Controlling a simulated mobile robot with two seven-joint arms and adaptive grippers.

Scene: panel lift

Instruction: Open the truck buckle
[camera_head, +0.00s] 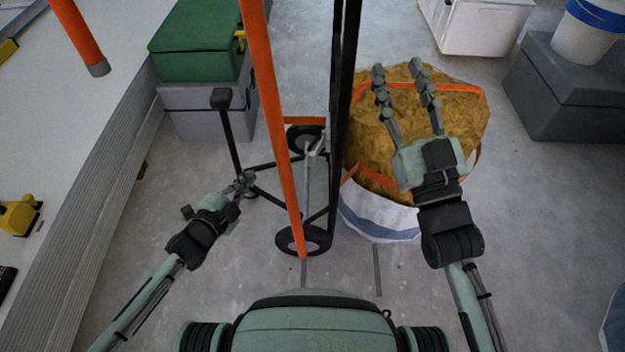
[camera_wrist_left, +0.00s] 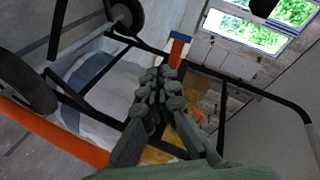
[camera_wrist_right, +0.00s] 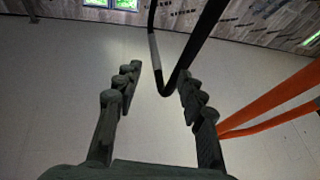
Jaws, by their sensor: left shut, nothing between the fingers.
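A wheeled truck stands ahead of me, with a black frame (camera_head: 345,75), an orange pole (camera_head: 275,110) and black wheels (camera_head: 303,240). I cannot make out a buckle for certain. My left gripper (camera_head: 243,185) is shut and empty, low at the left of the truck, near its thin black legs. In the left wrist view its fingers (camera_wrist_left: 160,78) meet in front of black bars and an orange-and-blue piece (camera_wrist_left: 178,48). My right gripper (camera_head: 396,68) is open, right of the black frame and above the sack. A bent black tube (camera_wrist_right: 167,85) shows between its fingers (camera_wrist_right: 158,80), apparently beyond them.
A yellow-brown filled sack (camera_head: 465,120) with orange straps stands right of the truck. A green case (camera_head: 195,38) sits on a grey box (camera_head: 205,110). A stack of white panels (camera_head: 90,130) lies at left. A grey box (camera_head: 560,95) stands at right.

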